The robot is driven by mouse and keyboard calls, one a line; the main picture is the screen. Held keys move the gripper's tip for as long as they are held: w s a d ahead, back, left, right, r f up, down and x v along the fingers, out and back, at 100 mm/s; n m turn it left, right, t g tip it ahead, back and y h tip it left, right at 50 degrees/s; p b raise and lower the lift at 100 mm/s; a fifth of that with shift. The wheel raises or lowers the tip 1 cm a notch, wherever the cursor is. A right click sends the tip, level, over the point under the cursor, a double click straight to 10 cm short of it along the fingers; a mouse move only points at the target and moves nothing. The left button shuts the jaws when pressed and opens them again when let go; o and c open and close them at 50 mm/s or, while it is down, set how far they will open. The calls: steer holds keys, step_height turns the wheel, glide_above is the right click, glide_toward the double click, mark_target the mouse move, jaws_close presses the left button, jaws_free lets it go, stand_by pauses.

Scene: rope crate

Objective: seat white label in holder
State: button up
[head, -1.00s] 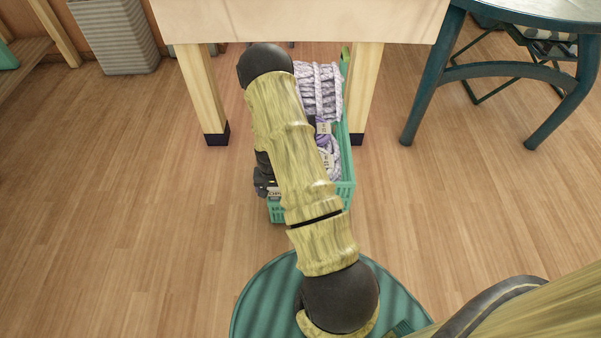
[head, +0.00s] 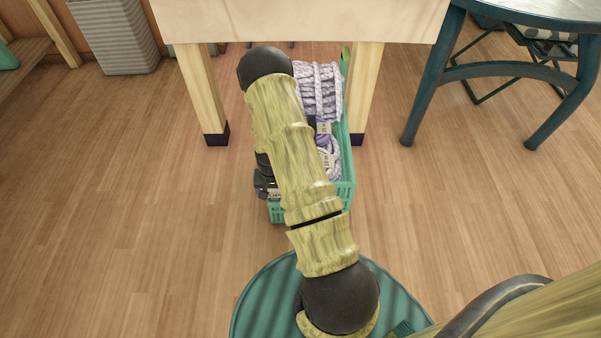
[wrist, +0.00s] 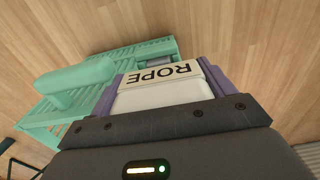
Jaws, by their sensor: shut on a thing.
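The white label (wrist: 163,83) reads ROPE, upside down in the wrist view. It is held between the two purple fingers of my gripper (wrist: 152,88). A small part of the label (head: 274,195) shows in the head view, at the front left of the green crate. The green crate (wrist: 98,68) lies just beyond the label in the wrist view, and its front wall (head: 312,207) shows in the head view. My gripper (head: 264,187) is partly hidden by my arm there. I cannot make out the holder clearly, nor tell whether the label touches it.
Pale purple rope coils (head: 318,92) with tags fill the crate. The crate stands on the wooden floor between the legs of a pale table (head: 300,20). A dark green table (head: 530,12) is at right and a grey basket (head: 115,38) at left. The floor on both sides is clear.

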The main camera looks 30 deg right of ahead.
steer(key=o, duration=1.8)
steer(key=shift+s, duration=0.1)
steer(key=shift+d+r, duration=0.1)
step_height(320, 180, up, 17)
steer(key=p, duration=0.6)
steer(key=shift+a+p, duration=0.25)
steer(key=shift+p, duration=0.15)
steer(key=shift+r, duration=0.1)
